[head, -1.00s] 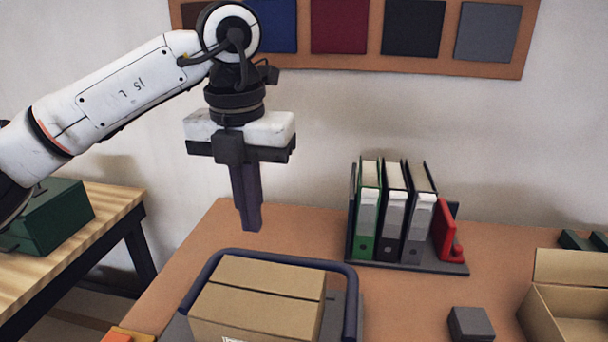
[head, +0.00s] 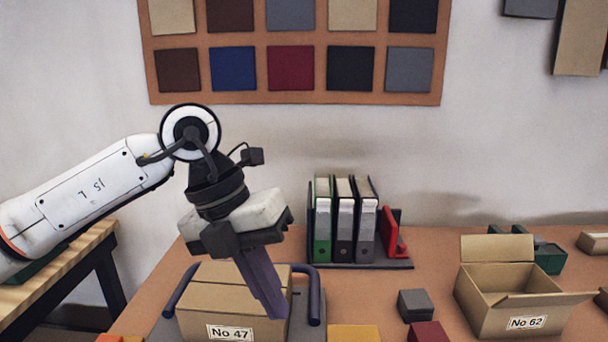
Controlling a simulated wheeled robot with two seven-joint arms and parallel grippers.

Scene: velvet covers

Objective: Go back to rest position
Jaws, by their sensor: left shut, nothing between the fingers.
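My left gripper (head: 276,312) is shut and empty. Its fingers point down and are tilted, and in the head view they overlap the front of a closed cardboard box labelled No 47 (head: 195,308). I cannot tell whether the fingertips touch the box. The box stands within a dark blue rail (head: 314,300) on a grey base. My right gripper is not in view.
Binders in a rack (head: 375,264) stand at the back of the brown table (head: 425,255). An open box labelled No 62 (head: 480,312) is at the right. A small grey box (head: 416,306) and a dark red block (head: 428,332) lie between. Fabric samples hang on a wall board (head: 300,97).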

